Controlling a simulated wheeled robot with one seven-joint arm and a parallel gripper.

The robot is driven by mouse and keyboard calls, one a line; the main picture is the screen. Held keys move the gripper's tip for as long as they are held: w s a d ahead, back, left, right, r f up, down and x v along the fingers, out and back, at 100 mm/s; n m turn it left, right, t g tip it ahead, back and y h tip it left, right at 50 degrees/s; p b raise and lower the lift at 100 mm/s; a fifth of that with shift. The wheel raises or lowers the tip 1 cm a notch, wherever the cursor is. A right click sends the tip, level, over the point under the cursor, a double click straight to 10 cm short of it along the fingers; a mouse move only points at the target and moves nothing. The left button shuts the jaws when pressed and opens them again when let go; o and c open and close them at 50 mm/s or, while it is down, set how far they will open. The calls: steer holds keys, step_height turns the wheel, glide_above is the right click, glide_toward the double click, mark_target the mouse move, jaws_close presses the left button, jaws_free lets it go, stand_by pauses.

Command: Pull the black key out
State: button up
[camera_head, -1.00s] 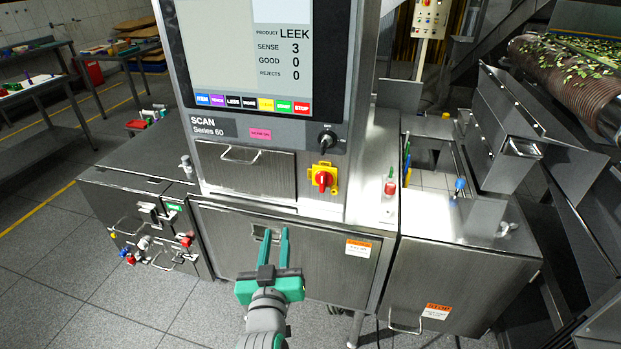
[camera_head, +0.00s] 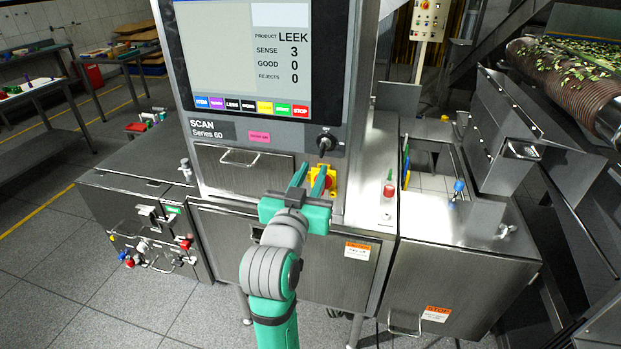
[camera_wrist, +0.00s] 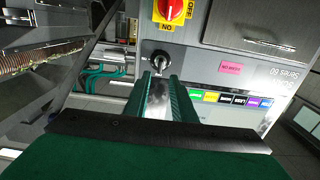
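The black key (camera_head: 326,142) sits in its round lock on the grey scanner front, below the right end of the screen. In the wrist view, which looks upside down, the black key (camera_wrist: 157,58) shows just beyond my fingertips, with a bright metal part below it. My gripper (camera_head: 312,167) is raised in front of the panel, its fingertips a little below the key and in front of the red and yellow switch. In the wrist view my gripper (camera_wrist: 160,80) has its fingers apart with a gap between them. I cannot tell whether they touch the key.
A red and yellow rotary switch (camera_head: 330,181) is just below the key, partly hidden by my fingers. A pink label (camera_head: 259,137) and a drawer handle (camera_head: 240,158) are to the left. A red button (camera_head: 389,190) stands on the ledge to the right.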

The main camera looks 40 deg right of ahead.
mark_target(320, 154)
steer(key=shift+x, duration=3.95)
jaws_close()
steer(key=shift+w+a, duration=0.1)
steer(key=shift+a, duration=0.15)
steer(key=shift+s, duration=0.25)
steer(key=shift+a, duration=0.15)
